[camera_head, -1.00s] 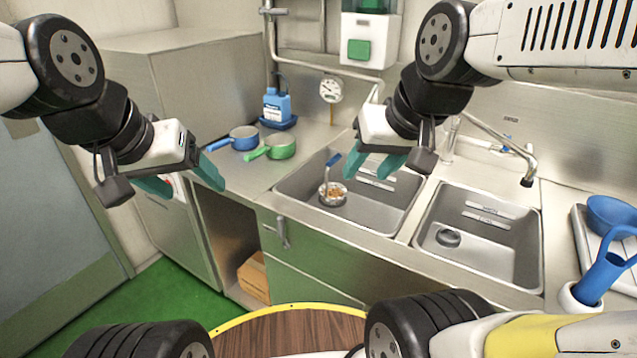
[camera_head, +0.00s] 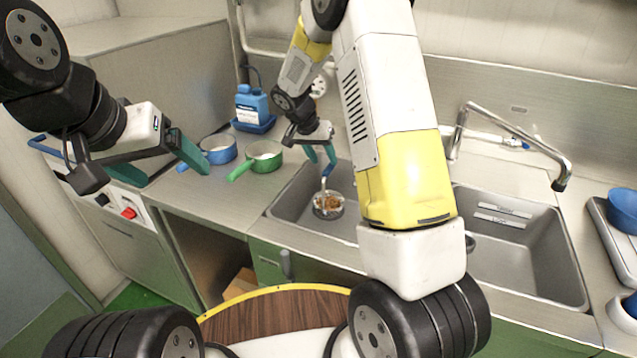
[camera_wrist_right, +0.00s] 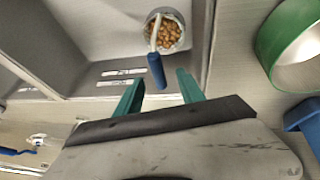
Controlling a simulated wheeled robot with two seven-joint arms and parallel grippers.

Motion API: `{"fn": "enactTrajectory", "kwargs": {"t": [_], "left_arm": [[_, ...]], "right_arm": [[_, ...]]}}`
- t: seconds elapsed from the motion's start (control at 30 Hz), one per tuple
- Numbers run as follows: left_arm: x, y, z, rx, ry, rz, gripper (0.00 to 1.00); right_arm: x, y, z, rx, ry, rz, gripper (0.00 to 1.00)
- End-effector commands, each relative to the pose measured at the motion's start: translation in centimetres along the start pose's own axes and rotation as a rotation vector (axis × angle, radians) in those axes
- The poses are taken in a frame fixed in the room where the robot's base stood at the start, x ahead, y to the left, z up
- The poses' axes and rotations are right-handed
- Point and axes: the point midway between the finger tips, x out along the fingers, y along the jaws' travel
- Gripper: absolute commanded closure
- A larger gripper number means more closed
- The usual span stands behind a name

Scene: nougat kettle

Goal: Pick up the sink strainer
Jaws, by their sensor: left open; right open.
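A round metal strainer (camera_head: 328,206) with brown nut-like pieces in it sits in the left sink basin. Its blue-ended handle (camera_head: 327,170) rises from it. The strainer also shows in the right wrist view (camera_wrist_right: 166,31), with the blue handle end (camera_wrist_right: 156,70) just beyond and between my fingertips. My right gripper (camera_head: 321,153) is open and empty, above the handle end; it also shows in the right wrist view (camera_wrist_right: 159,84). My left gripper (camera_head: 172,174) is open and empty, left of the pots. A small grey round piece (camera_head: 470,242) in the right basin is mostly hidden by my right arm.
A blue pot (camera_head: 218,150) and a green pot (camera_head: 264,158) stand on the counter left of the sink. A blue bottle (camera_head: 250,106) stands behind them. A faucet (camera_head: 515,150) overhangs the right basin. A blue bowl (camera_head: 622,208) is at the right edge.

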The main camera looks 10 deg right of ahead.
Motion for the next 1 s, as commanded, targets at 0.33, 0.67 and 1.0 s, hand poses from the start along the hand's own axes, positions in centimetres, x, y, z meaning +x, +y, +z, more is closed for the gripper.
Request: {"fn": "enactTrajectory", "kwargs": {"t": [0.33,0.67,1.0], "left_arm": [[0.0,0.0,0.0,0.0,0.0,0.0,0.15],[0.0,0.0,0.0,0.0,0.0,0.0,0.15],[0.0,0.0,0.0,0.0,0.0,0.0,0.15]], "right_arm": [[3.8,-0.4,0.1,0.008,0.004,0.014,0.54],[8.2,0.4,0.5,0.007,0.003,0.013,0.54],[8.7,0.3,0.4,0.008,0.006,0.01,0.58]]}}
